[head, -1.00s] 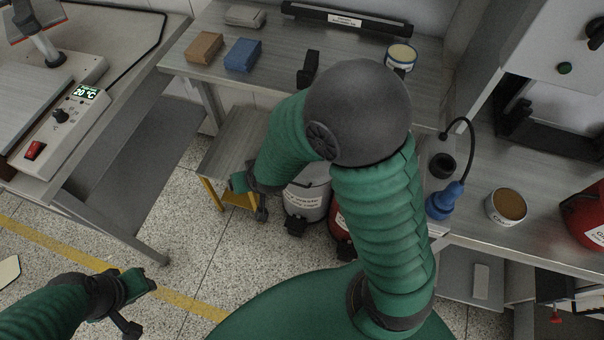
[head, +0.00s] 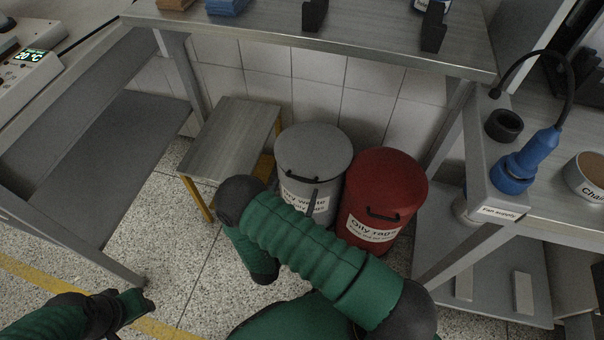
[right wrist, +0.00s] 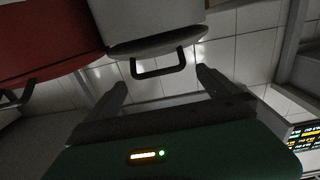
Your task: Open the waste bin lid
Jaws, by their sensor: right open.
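The grey waste bin (head: 335,188) stands on the floor with its round lid (head: 312,146) down. A dark bar handle (head: 314,179) sits at the lid's front edge; the label below is partly covered. In the right wrist view the same handle (right wrist: 158,66) shows beyond and between the two fingertips of my right gripper (right wrist: 160,80), which is open and empty. I see no contact there. In the head view only a dark finger of it shows before the label; my green arm hides the rest. My left gripper (head: 143,298) is low at left, far from the bin; its jaws are unclear.
A red bin (head: 385,190) labelled for oily rags stands close at the grey bin's right. A low stool-like table (head: 225,138) is at its left. The workbench edge (head: 330,45) runs above and behind.

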